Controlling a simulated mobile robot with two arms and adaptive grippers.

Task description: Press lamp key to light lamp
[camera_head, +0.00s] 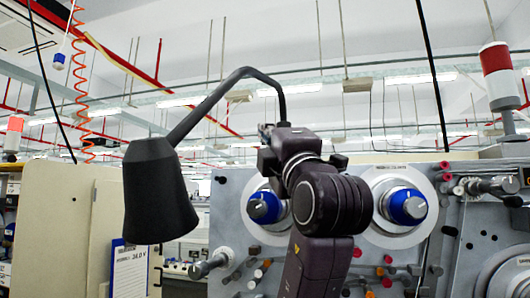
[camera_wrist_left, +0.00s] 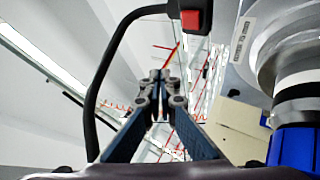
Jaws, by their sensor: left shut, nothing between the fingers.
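The black lamp (camera_head: 158,190) hangs at the left in the head view, its shade facing down on a bent black arm. No glow shows at the shade. In the left wrist view, a red key (camera_wrist_left: 191,20) sits on a black housing at the top, beside the lamp's curved arm (camera_wrist_left: 100,75). My left gripper (camera_wrist_left: 160,78) is shut and empty, its fingertips below and slightly left of the red key in that picture. They appear apart from it. In the head view my left gripper (camera_head: 267,140) is near the panel's top edge, partly hidden by my arm. My right gripper is out of view.
A grey machine panel (camera_head: 230,215) with blue-and-silver knobs (camera_head: 405,206) stands behind my arm. A large silver knob with a blue part (camera_wrist_left: 292,145) is close on the right in the wrist view. A beige cabinet (camera_head: 75,220) stands at the left.

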